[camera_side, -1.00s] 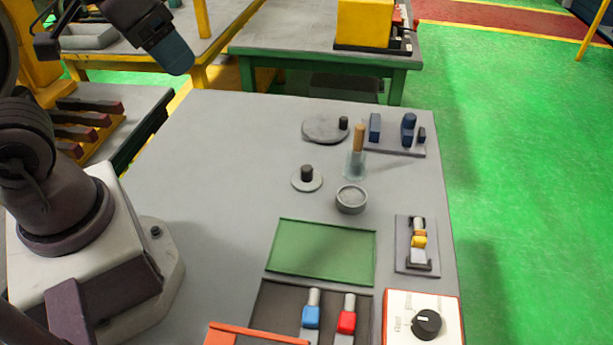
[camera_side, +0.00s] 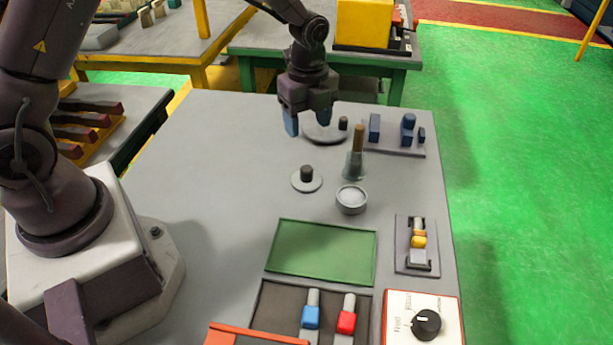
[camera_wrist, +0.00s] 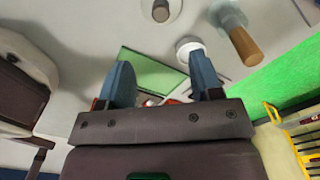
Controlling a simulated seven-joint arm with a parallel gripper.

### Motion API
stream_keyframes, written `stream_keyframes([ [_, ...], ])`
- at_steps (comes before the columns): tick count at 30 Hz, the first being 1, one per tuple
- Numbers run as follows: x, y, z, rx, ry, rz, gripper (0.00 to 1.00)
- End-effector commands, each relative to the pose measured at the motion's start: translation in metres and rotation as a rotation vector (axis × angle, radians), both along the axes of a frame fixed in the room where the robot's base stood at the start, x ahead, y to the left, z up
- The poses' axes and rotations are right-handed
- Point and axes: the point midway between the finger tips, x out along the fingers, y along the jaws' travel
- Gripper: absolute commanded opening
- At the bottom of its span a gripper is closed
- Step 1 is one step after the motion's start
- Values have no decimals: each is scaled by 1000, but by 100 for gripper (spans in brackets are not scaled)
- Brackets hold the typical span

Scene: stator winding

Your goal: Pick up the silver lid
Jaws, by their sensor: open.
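The silver lid is a small light disc with a black knob (camera_side: 307,178), lying on the grey table left of a round grey pot (camera_side: 351,199). In the wrist view the lid (camera_wrist: 168,20) is at the top edge, partly cut off, and the pot (camera_wrist: 188,48) is below and right of it. My gripper (camera_side: 308,120) is open and empty. It points down above the far part of the table, beyond the lid and in front of a larger grey disc. Its blue fingers (camera_wrist: 163,82) are spread apart in the wrist view.
A glass with a wooden-handled tool (camera_side: 357,150) stands behind the pot. The larger grey disc (camera_side: 318,135) and a blue-part holder (camera_side: 393,140) are at the back. A green mat (camera_side: 320,252) lies in front. The table left of the lid is clear.

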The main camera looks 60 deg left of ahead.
Motion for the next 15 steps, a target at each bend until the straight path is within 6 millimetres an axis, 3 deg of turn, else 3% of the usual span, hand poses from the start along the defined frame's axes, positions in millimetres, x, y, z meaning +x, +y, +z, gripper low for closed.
stream_keyframes([
  [3, 3, 0, 2, 1, -16, -142, 59],
  [7, 3, 0, -5, 0, -14, -199, 59],
  [15, 2, 0, -54, 0, -11, -202, 59],
])
